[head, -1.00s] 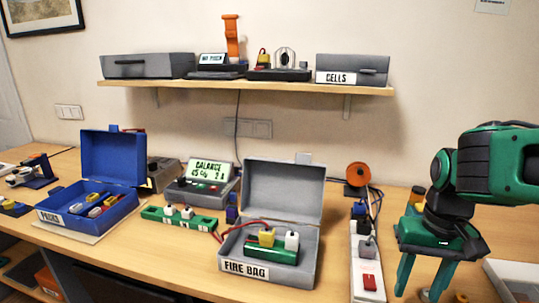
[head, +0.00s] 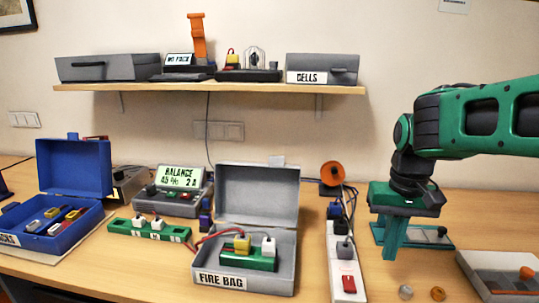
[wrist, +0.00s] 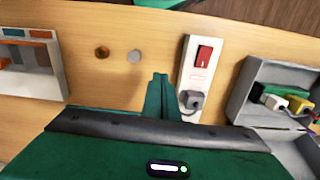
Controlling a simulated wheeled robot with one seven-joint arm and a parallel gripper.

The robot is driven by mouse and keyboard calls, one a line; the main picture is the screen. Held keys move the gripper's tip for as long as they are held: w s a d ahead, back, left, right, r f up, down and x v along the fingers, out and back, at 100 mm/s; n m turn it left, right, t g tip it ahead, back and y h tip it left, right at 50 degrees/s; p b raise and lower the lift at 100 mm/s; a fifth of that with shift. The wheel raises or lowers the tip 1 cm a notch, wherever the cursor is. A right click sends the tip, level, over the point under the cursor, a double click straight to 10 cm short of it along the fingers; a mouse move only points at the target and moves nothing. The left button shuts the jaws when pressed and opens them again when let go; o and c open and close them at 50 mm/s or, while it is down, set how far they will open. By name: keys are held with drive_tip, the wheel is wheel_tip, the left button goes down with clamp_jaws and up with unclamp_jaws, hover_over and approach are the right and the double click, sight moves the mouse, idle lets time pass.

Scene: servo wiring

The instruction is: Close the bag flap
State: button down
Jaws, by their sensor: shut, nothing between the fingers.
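The grey fire bag (head: 286,268) stands on the workbench in the head view, labelled FIRE BAG. Its flap (head: 258,192) is open, standing up at the back. Inside lie a green battery pack (head: 249,259) and yellow and white plugs, with a red lead running out over the left side. The bag also shows at the right of the wrist view (wrist: 240,98). My gripper (head: 391,256) is shut and empty, pointing down to the right of the bag, beyond the power strip. Its fingers also show in the wrist view (wrist: 159,92).
A white power strip (head: 339,245) with plugs and a red switch stands between bag and gripper. A balance charger (head: 186,190) and green board (head: 148,230) are left of the bag, near a blue open box (head: 75,165). A shelf (head: 210,90) hangs above.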

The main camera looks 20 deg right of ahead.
drive_tip(key=w+a+r, duration=0.1)
drive_tip(key=w+r, duration=0.6)
drive_tip(key=w, duration=0.3)
drive_tip(key=w+r, duration=0.7)
drive_tip(key=w, duration=0.2)
drive_tip(key=w+a+r, duration=0.4)
drive_tip(key=w+a, duration=0.1)
drive_tip(key=w, duration=0.2)
drive_tip(key=w+a+r, duration=0.5)
drive_tip(key=w, duration=0.2)
drive_tip(key=shift+t, duration=0.3)
drive_tip(key=f, duration=0.3)
drive_tip(key=s+f, duration=0.1)
drive_tip(key=f, duration=0.5)
drive_tip(key=shift+s+a+f, duration=0.25)
drive_tip(key=shift+a, duration=0.1)
drive_tip(key=shift+s+a+r, duration=0.2)
drive_tip(key=shift+s+a, duration=0.15)
drive_tip(key=shift+s, duration=0.3)
